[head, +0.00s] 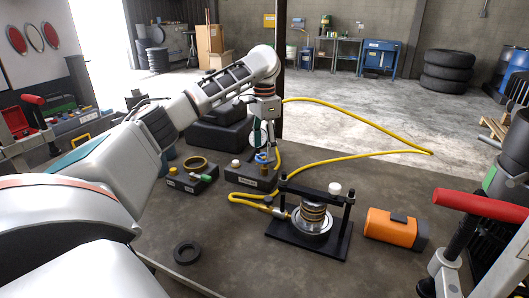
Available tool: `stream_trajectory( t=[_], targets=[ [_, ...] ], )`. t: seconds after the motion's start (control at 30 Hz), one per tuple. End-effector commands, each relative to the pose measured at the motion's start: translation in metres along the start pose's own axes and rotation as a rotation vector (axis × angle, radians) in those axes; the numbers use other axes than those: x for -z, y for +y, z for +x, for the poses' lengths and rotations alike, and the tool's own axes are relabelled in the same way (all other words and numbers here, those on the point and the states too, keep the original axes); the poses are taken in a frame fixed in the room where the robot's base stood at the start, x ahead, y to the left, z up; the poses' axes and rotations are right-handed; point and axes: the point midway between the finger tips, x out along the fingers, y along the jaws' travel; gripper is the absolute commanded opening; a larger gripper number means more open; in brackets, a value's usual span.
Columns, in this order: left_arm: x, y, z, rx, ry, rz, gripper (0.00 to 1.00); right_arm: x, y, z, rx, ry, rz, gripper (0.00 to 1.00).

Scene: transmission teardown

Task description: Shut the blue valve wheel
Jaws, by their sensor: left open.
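The blue valve wheel (262,158) is a small blue piece on top of a dark block (250,178) near the middle of the bench. My left arm reaches in from the left, and my left gripper (263,146) points down just above the wheel. Its fingers are open around or just over the wheel; I cannot tell whether they touch it. The fingers partly hide the wheel. My right gripper is not in view.
A yellow hose (340,157) runs from the block area across the bench. A black press frame (309,246) holds a stacked metal part. An orange tool (394,228) lies to its right. A black ring (187,252) and a second fitting block (190,177) lie leftward.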

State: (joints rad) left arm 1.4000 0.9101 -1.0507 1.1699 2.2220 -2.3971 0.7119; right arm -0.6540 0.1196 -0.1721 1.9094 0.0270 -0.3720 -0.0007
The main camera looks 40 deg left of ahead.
Motion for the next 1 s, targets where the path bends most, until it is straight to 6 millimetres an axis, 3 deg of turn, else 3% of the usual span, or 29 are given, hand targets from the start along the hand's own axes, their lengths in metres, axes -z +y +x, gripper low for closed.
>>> stream_trajectory(
  t=[0.2,0.5,0.63,0.67,1.0],
  targets=[
    [0.000,0.000,0.018,0.000,0.000,0.001,0.61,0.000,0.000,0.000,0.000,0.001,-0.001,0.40],
    [0.001,0.000,0.020,0.001,0.001,0.001,0.61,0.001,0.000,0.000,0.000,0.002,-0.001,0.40],
    [0.001,0.000,0.020,0.001,0.001,0.001,0.27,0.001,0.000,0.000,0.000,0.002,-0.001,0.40],
    [0.001,0.000,0.020,0.001,0.001,0.001,0.23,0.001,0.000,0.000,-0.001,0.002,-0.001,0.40],
    [0.000,0.000,0.020,0.001,0.001,0.027,0.23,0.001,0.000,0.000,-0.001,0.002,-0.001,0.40]
  ],
)
